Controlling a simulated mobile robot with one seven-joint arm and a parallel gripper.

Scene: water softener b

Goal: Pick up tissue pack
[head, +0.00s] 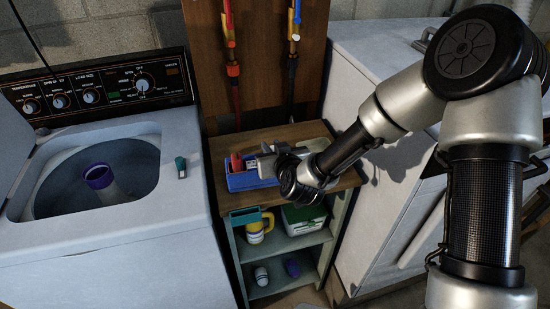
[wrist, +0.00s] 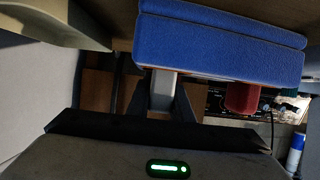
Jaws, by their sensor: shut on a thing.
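My gripper (head: 258,164) reaches in from the right over the wooden shelf top and is shut on a small pale grey block, which I take to be the tissue pack (head: 251,164). The block stands at the blue tray (head: 254,181), with its lower part hidden behind the tray wall. In the wrist view, which looks upside down, the pale block (wrist: 162,90) shows between my dark fingers (wrist: 172,103). The blue tray (wrist: 220,40) fills the top there. Whether the block still touches the tray floor cannot be told.
A red item (head: 236,162) stands in the tray beside the block; it also shows in the wrist view (wrist: 242,97). An open washer (head: 120,225) stands left. A white cabinet (head: 365,85) stands right. Lower shelves hold a yellow mug (head: 256,235) and a green-white box (head: 303,218).

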